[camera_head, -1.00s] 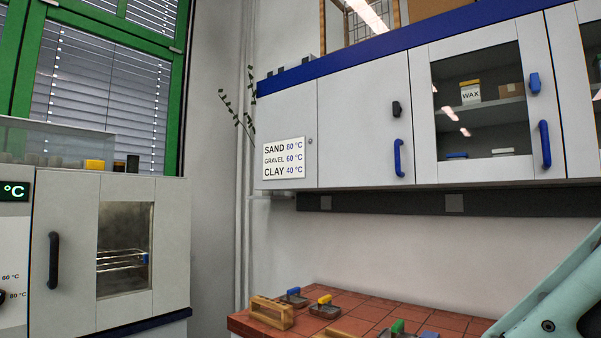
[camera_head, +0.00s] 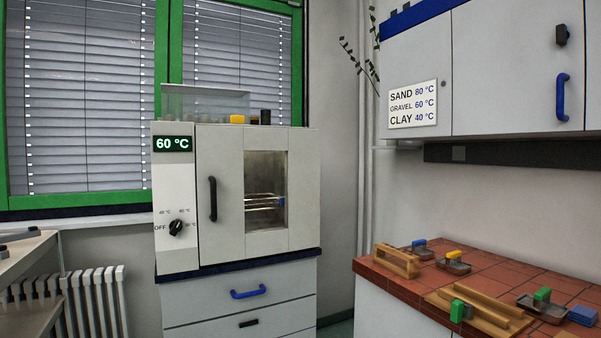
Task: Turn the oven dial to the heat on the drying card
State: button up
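The oven (camera_head: 219,200) is a pale cabinet standing below the window, its door with a dark handle (camera_head: 213,199) shut. Its black dial (camera_head: 176,228) sits low on the left panel, among marks OFF, 40 °C, 60 °C and 80 °C; its exact pointing is too small to tell. The green display (camera_head: 172,144) reads 60 °C. The drying card (camera_head: 413,104) on the wall cabinet reads SAND 80 °C, GRAVEL 60 °C, CLAY 40 °C. Through the oven window a wire rack (camera_head: 263,203) shows, with a small blue spot at its right. My gripper is not in view.
A red tiled bench (camera_head: 390,284) at right bears a wooden rack (camera_head: 396,261) and small trays with blue, yellow and green parts. A radiator (camera_head: 95,300) and a shelf edge (camera_head: 25,255) stand at lower left. A blue-handled drawer (camera_head: 240,310) is below the oven.

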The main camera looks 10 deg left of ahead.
aim_at(175, 227)
jog(key=j+z, duration=0.35)
jog(key=j, duration=3.65)
jog(key=i, duration=0.1)
